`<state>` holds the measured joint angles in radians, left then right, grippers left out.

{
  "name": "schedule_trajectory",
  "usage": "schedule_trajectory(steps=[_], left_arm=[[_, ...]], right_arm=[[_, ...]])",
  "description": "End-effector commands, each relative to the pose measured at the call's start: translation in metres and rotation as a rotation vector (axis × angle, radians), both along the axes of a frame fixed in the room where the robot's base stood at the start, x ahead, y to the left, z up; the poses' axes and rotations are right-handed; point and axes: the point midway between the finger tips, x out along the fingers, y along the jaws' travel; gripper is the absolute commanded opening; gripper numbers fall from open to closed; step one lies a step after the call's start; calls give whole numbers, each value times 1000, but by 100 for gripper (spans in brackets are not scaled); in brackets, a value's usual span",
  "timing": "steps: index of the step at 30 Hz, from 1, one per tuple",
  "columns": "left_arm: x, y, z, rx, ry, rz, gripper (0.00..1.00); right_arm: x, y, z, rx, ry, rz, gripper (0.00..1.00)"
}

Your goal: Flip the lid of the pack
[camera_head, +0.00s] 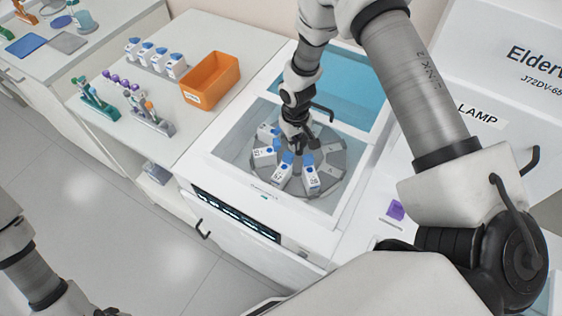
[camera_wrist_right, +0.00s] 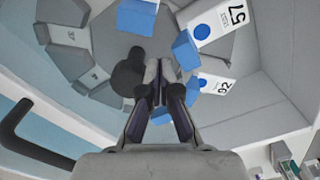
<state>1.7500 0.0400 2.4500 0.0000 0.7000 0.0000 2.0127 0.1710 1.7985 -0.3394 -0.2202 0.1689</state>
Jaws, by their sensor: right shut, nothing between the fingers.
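White packs with blue lids sit on a grey round carousel (camera_head: 330,160) inside the open machine. In the head view one pack (camera_head: 311,179) is at the front right, one (camera_head: 283,177) at the front and one (camera_head: 264,157) at the left. My right gripper (camera_head: 295,142) is shut and empty, pointing down over the carousel's middle. In the right wrist view the shut fingers (camera_wrist_right: 160,68) are close to a blue lid (camera_wrist_right: 186,50); contact is unclear. Packs marked 57 (camera_wrist_right: 222,20) and 92 (camera_wrist_right: 214,84) lie right of the fingers. Only links of my left arm show.
An orange bin (camera_head: 210,80) and a row of similar packs (camera_head: 160,60) stand on the left counter, with tube racks (camera_head: 152,118) in front. The machine's white rim (camera_head: 235,185) surrounds the carousel. Several carousel slots on the right are empty.

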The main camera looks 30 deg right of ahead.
Motion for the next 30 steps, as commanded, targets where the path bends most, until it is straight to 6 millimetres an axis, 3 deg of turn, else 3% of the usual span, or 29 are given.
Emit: schedule_trajectory(steps=[3, 14, 30], left_arm=[[0, 0, -6, 0, 0, 0, 37], [0, 0, -4, 0, 0, 0, 37], [0, 0, 4, 0, 0, 0, 37]], right_arm=[[0, 0, -8, 0, 0, 0, 0], [-1, 1, -7, 0, 0, 0, 0], [-13, 21, 1, 0, 1, 0, 0]])
